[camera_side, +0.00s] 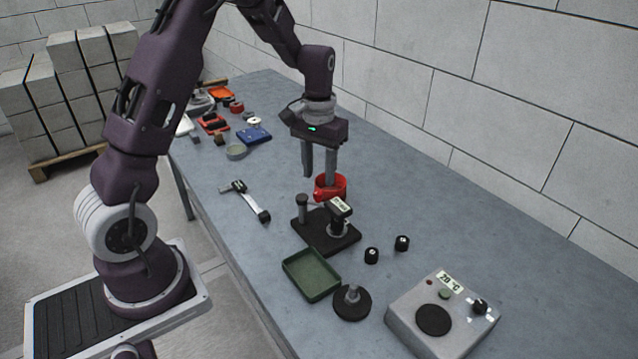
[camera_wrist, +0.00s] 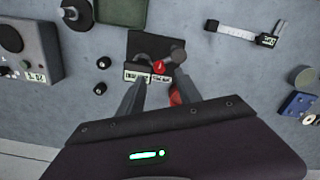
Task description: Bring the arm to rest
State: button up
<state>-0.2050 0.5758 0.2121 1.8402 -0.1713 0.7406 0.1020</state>
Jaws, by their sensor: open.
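My gripper (camera_side: 319,177) is open and points down above the workbench (camera_side: 400,170). In the side view its fingers hang beside and over a red cup-like part (camera_side: 330,187), behind a black base plate (camera_side: 318,241) with upright posts and a small labelled display. I see nothing between the fingers. In the wrist view the open gripper (camera_wrist: 158,88) reaches toward the black plate (camera_wrist: 148,42), and the red part (camera_wrist: 176,96) is mostly hidden by the right finger.
A green tray (camera_side: 311,275), a dark round stand (camera_side: 352,302), two black knobs (camera_side: 372,255) and a control box (camera_side: 440,318) stand in front. A caliper-like tool (camera_side: 250,203) lies left. Several small items, including a blue block (camera_side: 253,135), are farther back. A block wall borders the bench.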

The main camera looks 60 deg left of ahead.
notch_tip(320, 180, up, 3)
jog(key=shift+f, duration=0.15)
jog(key=shift+d+r, duration=0.2)
jog(key=shift+r, duration=0.1)
jog(key=s+d+r+m+t, duration=0.2)
jog(key=s+d+r+t, duration=0.1)
jog(key=s+d+r, duration=0.75)
jog(key=s+d+r+m+t, duration=0.1)
jog(key=s, duration=0.5)
jog(key=s+d+r+m+t, duration=0.1)
jog(key=s+d+r, duration=0.1)
jog(key=s, duration=0.5)
jog(key=shift+s+m+t, duration=0.25)
jog(key=shift+m+t, duration=0.05)
